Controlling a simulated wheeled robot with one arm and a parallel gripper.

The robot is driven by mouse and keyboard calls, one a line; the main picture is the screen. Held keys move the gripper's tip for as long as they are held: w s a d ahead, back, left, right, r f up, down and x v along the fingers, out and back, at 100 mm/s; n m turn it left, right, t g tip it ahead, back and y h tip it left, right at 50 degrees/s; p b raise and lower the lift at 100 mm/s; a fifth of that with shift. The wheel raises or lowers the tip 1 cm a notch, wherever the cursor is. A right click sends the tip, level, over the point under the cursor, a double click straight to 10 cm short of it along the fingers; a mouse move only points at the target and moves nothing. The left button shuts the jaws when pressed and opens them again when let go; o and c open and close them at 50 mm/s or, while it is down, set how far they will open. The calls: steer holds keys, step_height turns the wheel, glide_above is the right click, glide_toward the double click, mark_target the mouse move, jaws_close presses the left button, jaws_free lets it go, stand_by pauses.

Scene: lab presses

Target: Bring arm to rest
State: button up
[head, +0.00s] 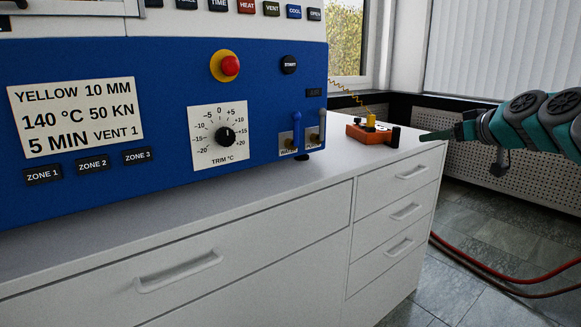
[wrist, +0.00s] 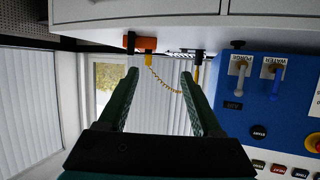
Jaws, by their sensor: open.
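My gripper (head: 428,136) is at the right in the head view, at the end of my teal arm and near the end of the white counter. In the wrist view, which is upside down, its two dark green fingers (wrist: 160,72) stand apart with nothing between them but background. The gripper is open and empty. It seems clear of the counter, though the head view leaves the exact gap uncertain.
The blue press panel (head: 160,195) fills the left, with a red button (head: 230,66), a dial and two levers. An orange box (head: 370,133) with a yellow part and coiled cord sits on the counter (head: 330,165) near the gripper. Red hoses (head: 500,278) lie on the floor.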

steer(key=s+a+f+n+g+y+p, duration=0.1)
steer(key=s+a+f+g, duration=0.25)
steer(key=s+a, duration=0.55)
steer(key=s+a+f+n+g, duration=0.1)
steer(key=s+a+f+g, duration=0.35)
steer(key=a, duration=0.85)
steer(key=s+a+f+m+g+h+p, duration=0.1)
steer(key=s+a+f+g+h, duration=0.15)
steer(key=s+f, duration=1)
steer(key=s+d+f+m+g+h, duration=0.1)
steer(key=s+f, duration=0.2)
steer(key=s, duration=0.4)
steer(key=s+d+f+m+g, duration=0.2)
steer(key=s+f, duration=0.1)
steer(key=s, duration=0.4)
steer(key=s+d+f+m+g+h+p, duration=0.1)
steer(key=s+d+f, duration=0.1)
steer(key=s+f, duration=0.2)
steer(key=s, duration=0.3)
steer(key=shift+h, duration=0.35)
steer(key=shift+g, duration=0.25)
steer(key=shift+c, duration=0.3)
